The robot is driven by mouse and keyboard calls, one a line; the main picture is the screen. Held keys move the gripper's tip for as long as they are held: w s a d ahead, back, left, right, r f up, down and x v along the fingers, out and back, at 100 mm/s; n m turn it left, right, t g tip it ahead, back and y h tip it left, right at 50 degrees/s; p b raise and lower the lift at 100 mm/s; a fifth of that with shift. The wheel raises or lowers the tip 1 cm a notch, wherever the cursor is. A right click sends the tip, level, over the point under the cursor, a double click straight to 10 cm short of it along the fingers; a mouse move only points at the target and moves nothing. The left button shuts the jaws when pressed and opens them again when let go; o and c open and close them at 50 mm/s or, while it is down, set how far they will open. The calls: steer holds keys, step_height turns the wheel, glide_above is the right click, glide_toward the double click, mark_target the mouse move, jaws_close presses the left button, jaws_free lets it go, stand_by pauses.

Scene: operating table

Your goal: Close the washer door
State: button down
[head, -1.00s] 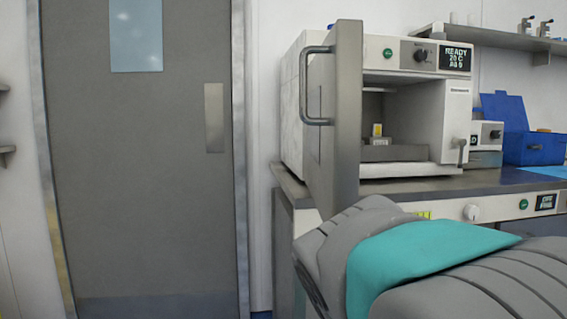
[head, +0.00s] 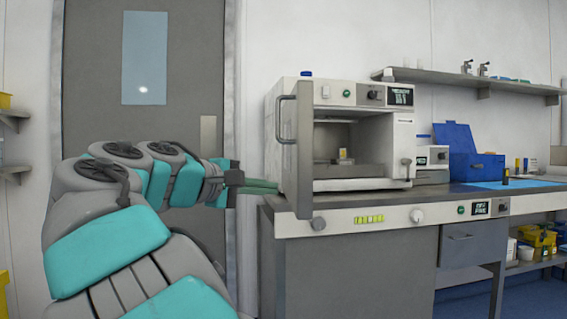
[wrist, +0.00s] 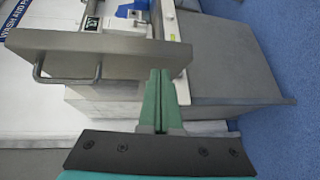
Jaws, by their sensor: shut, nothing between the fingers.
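The washer (head: 345,88) is a white box on the counter with a small display at its top right. Its door (head: 305,150) stands open, swung out at the left side of the opening, with a bar handle (head: 279,120) on its outer face. The door (wrist: 110,57) and handle (wrist: 68,78) also show in the wrist view. My gripper (head: 276,187) is shut and empty, its green fingers pointing right, beside the lower part of the door on its handle side. In the wrist view my gripper (wrist: 160,73) has its tips close to the door's edge; I cannot tell whether they touch.
A white device (head: 431,158) and a blue open box (head: 474,158) stand to the right on the counter (head: 375,199). A wall shelf (head: 470,82) hangs above. A grey room door (head: 90,90) is behind my arm.

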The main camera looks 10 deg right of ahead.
steer(key=s+a+r+t+h, duration=0.1)
steer(key=a+r+t, duration=0.1)
steer(key=a+r, duration=0.45)
steer(key=b, duration=0.2)
glide_toward(296, 157)
steer(key=w+d, duration=0.3)
steer(key=w, duration=0.1)
steer(key=shift+s+d, duration=0.15)
steer(key=shift+d, duration=0.65)
steer(key=shift+d, duration=0.15)
